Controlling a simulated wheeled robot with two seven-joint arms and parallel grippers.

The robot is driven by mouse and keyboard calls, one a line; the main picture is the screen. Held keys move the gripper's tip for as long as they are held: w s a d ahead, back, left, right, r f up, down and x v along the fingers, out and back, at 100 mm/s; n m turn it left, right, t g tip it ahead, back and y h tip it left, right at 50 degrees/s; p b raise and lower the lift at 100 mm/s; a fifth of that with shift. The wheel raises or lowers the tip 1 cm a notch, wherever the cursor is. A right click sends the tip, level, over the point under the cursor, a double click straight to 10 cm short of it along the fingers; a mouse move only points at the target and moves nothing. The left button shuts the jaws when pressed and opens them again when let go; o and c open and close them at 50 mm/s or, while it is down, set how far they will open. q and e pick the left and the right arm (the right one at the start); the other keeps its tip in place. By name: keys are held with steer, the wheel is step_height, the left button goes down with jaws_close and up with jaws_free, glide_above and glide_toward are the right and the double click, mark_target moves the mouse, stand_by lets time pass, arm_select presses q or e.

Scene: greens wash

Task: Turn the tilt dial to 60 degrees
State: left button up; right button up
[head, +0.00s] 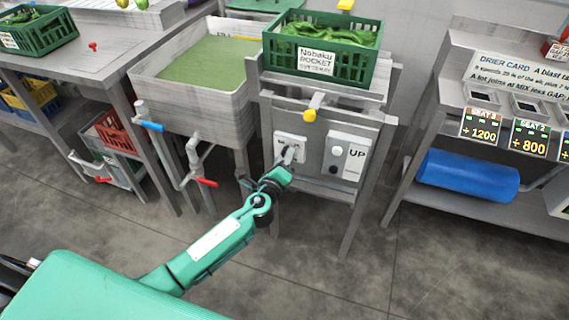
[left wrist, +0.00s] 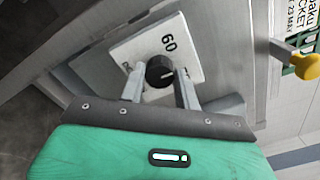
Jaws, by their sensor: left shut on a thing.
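The tilt dial is a round black knob (left wrist: 159,72) on a white plate (left wrist: 190,45) in the left wrist view. The plate bears a printed 60 and another mark partly hidden by a finger. A pale line on the knob points to the right of the picture, not straight at the 60. My left gripper (left wrist: 161,88) is shut on the knob, with one finger on each side. In the head view my left gripper (head: 288,156) is at the white plate (head: 290,141) on the stand's front, hiding the knob. My right gripper is in neither view.
Right of the dial is a grey panel marked UP (head: 346,156) with round buttons. A yellow-tipped lever (head: 309,115) sticks out above it. A green crate (head: 323,40) of greens stands on top. A sink (head: 205,75) with blue- and red-handled taps is to the left.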

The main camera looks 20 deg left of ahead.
arm_select(q)
steer(key=shift+f+n+b, duration=0.1)
steer(key=shift+n+b, duration=1.35)
steer(key=shift+n, duration=3.25)
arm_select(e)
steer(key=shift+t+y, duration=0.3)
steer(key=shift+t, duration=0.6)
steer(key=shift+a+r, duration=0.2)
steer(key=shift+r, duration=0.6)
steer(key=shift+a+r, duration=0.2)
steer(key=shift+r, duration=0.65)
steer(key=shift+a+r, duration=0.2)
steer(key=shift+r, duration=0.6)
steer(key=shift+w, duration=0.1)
arm_select(q)
steer(key=o, duration=1)
steer(key=shift+s+a, duration=0.15)
steer(key=shift+s, duration=3.3)
steer(key=shift+s+a, duration=0.15)
steer(key=shift+s, duration=3.3)
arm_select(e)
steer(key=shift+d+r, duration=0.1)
